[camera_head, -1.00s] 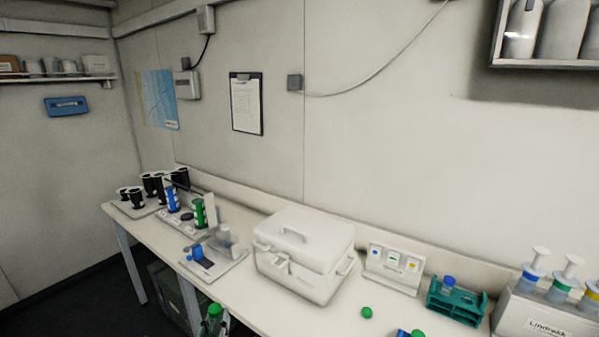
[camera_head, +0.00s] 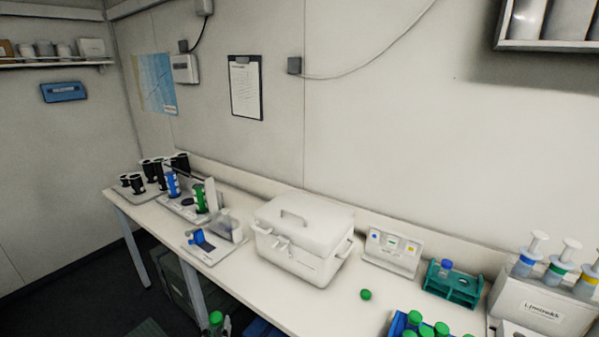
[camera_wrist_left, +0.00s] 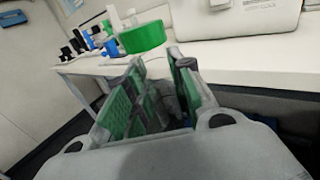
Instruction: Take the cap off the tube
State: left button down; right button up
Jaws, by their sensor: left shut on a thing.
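My left gripper (camera_head: 217,332) is at the bottom edge of the head view, in front of the bench's front edge and mostly cut off. In the left wrist view its green-padded fingers (camera_wrist_left: 155,100) are shut on a clear tube (camera_wrist_left: 162,88), mostly hidden between them. A green cap (camera_wrist_left: 142,37) stands at the tube's top, just beyond the fingertips; it also shows in the head view (camera_head: 216,318). My right gripper is not in view.
A loose green cap (camera_head: 366,294) lies on the bench. A blue rack (camera_head: 396,322) with several green-capped tubes is at the bottom right. A teal rack (camera_head: 466,291) holds a blue-capped tube. A white lidded box (camera_head: 300,250) stands mid-bench. Bench around the loose cap is clear.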

pick_arm(q)
jog(key=shift+d+r, duration=0.1)
dwell(0.4)
jog(key=d+r+m+g+h, duration=0.2)
jog(key=d+r+m+h, duration=0.2)
jog(key=d, duration=0.4)
jog(key=w+d+r+m+g+h, duration=0.1)
jog(key=d+r+m+g+h, duration=0.1)
jog(key=d+r+m+h, duration=0.2)
jog(key=shift+w+d+r+h, duration=0.2)
jog(key=shift+d+r+h, duration=1.25)
jog(key=shift+d+h, duration=0.4)
jog(key=shift+d, duration=0.1)
